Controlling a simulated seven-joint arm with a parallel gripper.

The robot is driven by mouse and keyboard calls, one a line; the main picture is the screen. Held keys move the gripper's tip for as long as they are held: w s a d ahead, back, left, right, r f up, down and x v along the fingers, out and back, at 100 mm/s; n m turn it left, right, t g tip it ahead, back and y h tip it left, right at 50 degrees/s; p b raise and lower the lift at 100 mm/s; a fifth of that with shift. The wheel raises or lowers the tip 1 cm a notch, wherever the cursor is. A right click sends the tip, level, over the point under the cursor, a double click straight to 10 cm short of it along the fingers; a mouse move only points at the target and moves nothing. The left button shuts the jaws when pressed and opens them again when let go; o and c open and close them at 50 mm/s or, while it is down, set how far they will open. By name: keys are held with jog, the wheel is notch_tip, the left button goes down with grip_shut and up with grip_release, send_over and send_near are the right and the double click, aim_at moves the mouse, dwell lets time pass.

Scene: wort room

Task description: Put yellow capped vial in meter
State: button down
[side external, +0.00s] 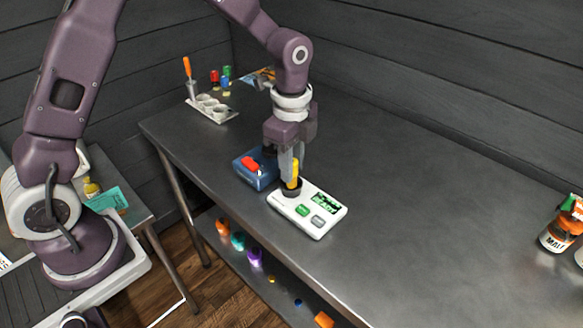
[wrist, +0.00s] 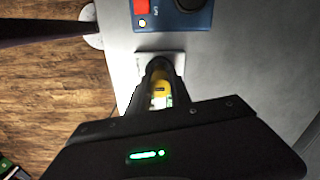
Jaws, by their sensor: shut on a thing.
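The yellow capped vial (side external: 294,174) is between the fingers of my gripper (side external: 291,178) in the side view, roughly upright, right over the dark round well (side external: 291,192) of the white meter (side external: 320,226). The gripper is shut on the vial. Its lower end is hidden, so I cannot tell how deep it sits in the well. The meter has a lit green display (side external: 326,203), a green button and a grey button. In the wrist view the yellow cap (wrist: 161,88) shows between the dark fingers, with part of the white meter (wrist: 150,60) beyond.
A blue box with a red switch (side external: 256,170) stands close behind the meter, left of my gripper. A rack of cups (side external: 212,108) and small coloured vials stand at the far left. Orange jars (side external: 562,231) stand at the far right. The table right of the meter is clear.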

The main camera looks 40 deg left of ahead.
jog(key=shift+f, duration=0.35)
jog(key=shift+f, duration=0.3)
jog(key=c, duration=1.2)
grip_release()
notch_tip(320, 180, up, 13)
jog(key=shift+f, duration=0.1)
